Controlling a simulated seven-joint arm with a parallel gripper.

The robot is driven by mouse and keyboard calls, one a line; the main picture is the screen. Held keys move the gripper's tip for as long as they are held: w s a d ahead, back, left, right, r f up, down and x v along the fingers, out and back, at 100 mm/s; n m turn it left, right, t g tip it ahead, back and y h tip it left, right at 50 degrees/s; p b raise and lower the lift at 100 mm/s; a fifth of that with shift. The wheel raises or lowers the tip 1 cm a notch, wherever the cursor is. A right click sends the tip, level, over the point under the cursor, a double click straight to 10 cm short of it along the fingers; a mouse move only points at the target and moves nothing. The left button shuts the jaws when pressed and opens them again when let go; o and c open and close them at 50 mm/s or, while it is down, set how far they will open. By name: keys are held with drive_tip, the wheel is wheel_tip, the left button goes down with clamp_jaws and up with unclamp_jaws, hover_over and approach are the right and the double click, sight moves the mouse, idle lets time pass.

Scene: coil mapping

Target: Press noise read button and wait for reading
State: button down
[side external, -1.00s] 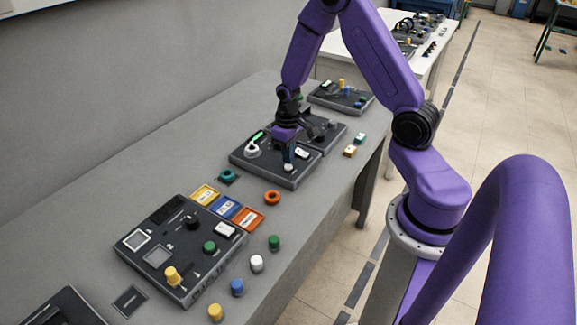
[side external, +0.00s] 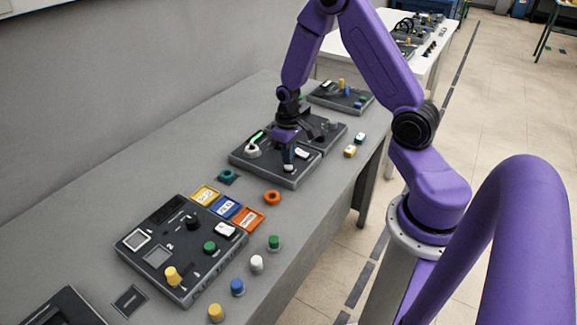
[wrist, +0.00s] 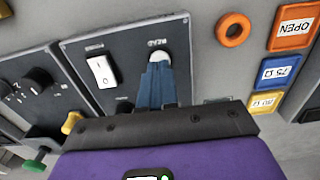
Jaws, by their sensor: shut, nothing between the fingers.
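The dark panel (side external: 270,182) under my arm carries a white round button (wrist: 157,57) labelled READ in the wrist view. My gripper (wrist: 156,68) is shut and empty, its blue fingertips at this button and partly covering it. In the side view my gripper (side external: 288,165) points down over the panel's front part, where the fingers hide the button. I cannot tell how far the button is pressed. A white rocker switch (wrist: 102,71) sits beside the button. A small green-lit strip (side external: 258,135) shows on the panel's far part; no reading is legible.
An orange ring (side external: 272,197) and a teal ring (side external: 228,176) lie near the panel. Yellow (side external: 205,194), blue (side external: 224,207) and orange (side external: 248,219) labelled blocks stand by another panel (side external: 150,225) with knobs. Several coloured caps line the table's front edge.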

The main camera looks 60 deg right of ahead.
drive_tip(key=shift+f, duration=0.8)
drive_tip(key=shift+r, duration=0.1)
idle(0.3)
drive_tip(key=shift+r, duration=3.1)
